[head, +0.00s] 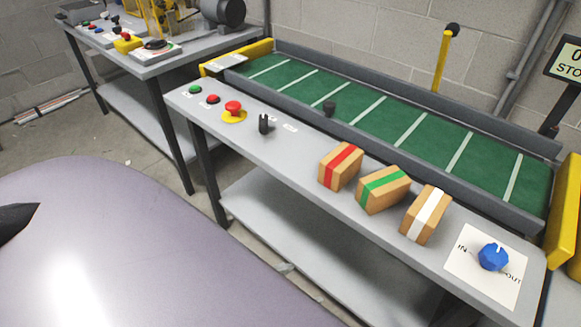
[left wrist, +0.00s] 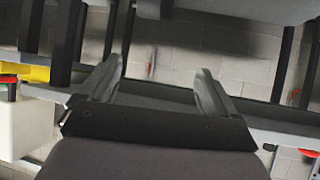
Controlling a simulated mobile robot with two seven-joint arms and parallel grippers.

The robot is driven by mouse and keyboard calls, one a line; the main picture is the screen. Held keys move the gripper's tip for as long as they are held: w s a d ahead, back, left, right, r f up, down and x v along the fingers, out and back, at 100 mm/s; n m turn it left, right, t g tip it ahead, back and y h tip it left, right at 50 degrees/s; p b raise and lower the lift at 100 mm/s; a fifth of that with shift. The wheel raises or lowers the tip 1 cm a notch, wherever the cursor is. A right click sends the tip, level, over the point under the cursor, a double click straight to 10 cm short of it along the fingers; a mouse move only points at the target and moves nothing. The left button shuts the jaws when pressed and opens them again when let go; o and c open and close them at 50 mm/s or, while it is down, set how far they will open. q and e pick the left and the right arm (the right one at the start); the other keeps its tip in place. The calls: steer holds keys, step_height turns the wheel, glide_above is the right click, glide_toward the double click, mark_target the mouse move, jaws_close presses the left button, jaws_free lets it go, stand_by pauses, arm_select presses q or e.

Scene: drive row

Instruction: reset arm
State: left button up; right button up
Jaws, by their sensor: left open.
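My left gripper (left wrist: 155,90) shows in the left wrist view with its two fingers spread apart and nothing between them. It points toward grey shelving and a block wall. In the head view only a dark tip (head: 15,220) shows at the left edge, likely part of my left arm, far from the bench. My right gripper is in neither view.
A grey bench (head: 290,165) carries a red-banded box (head: 341,166), a green-banded box (head: 383,189), a white-banded box (head: 426,214), a blue knob (head: 493,257) and a red button (head: 233,107). Behind it runs a green conveyor (head: 385,118). A second table (head: 185,62) stands back left.

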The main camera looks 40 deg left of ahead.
arm_select(q)
steer(key=shift+s+a+f+y, duration=0.2)
steer(key=shift+s+f+y, duration=0.1)
steer(key=shift+s+f, duration=0.6)
steer(key=shift+r, duration=0.15)
steer(key=shift+r+p, duration=1.45)
